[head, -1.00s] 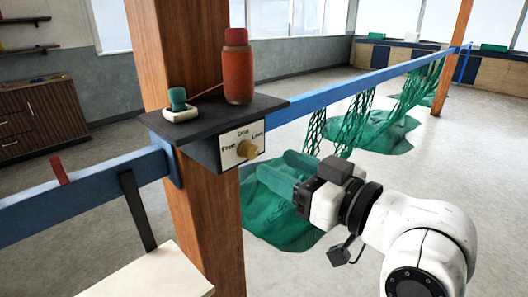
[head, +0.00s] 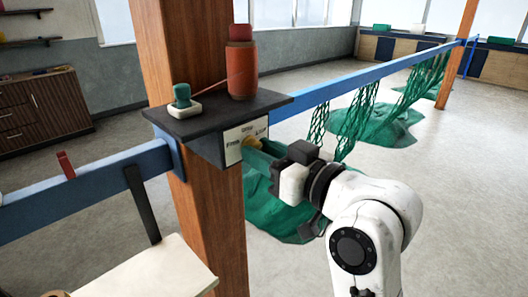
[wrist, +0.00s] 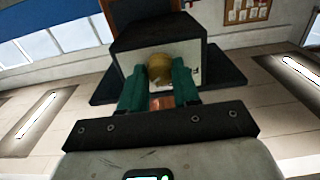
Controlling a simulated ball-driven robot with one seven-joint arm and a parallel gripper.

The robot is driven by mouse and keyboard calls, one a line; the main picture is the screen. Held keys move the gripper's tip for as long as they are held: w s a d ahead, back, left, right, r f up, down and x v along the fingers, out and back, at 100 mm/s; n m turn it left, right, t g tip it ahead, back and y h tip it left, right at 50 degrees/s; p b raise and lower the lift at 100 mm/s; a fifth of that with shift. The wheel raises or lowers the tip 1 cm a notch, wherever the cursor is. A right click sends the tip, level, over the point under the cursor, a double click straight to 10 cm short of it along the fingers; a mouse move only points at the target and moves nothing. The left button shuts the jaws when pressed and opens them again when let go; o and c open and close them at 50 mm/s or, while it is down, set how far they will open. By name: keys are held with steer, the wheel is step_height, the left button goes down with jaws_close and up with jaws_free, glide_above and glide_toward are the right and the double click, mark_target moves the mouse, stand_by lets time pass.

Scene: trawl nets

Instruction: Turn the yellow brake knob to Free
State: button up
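The yellow brake knob (head: 252,142) sits on a white label plate (head: 233,146) on the front of a dark box under the shelf. "Free" is at the plate's left, a word reading like "Drag" at the top and "Lock" at the right. My gripper (wrist: 160,75) has green fingers, spread open, one on each side of the knob (wrist: 160,67) in the wrist view. I cannot tell whether they touch it. In the head view my gripper partly covers the knob's right side. Which way the knob points is not clear.
On the dark shelf (head: 215,121) stand an orange-red twine spool (head: 242,70) and a green piece on a white base (head: 183,102). A wooden post (head: 206,225) is close at left. Green nets (head: 370,125) hang from the blue rail (head: 370,78). A pale board (head: 155,272) is at lower left.

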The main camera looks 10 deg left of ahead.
jaws_close()
steer(key=shift+f+n+b, duration=0.1)
steer(key=shift+n+b, duration=0.2)
steer(key=shift+b, duration=0.15)
steer(key=n+b, duration=1.9)
steer(key=n, duration=0.4)
steer(key=shift+n, duration=0.3)
steer(key=o, duration=0.5)
jaws_free()
steer(key=shift+r, duration=0.2)
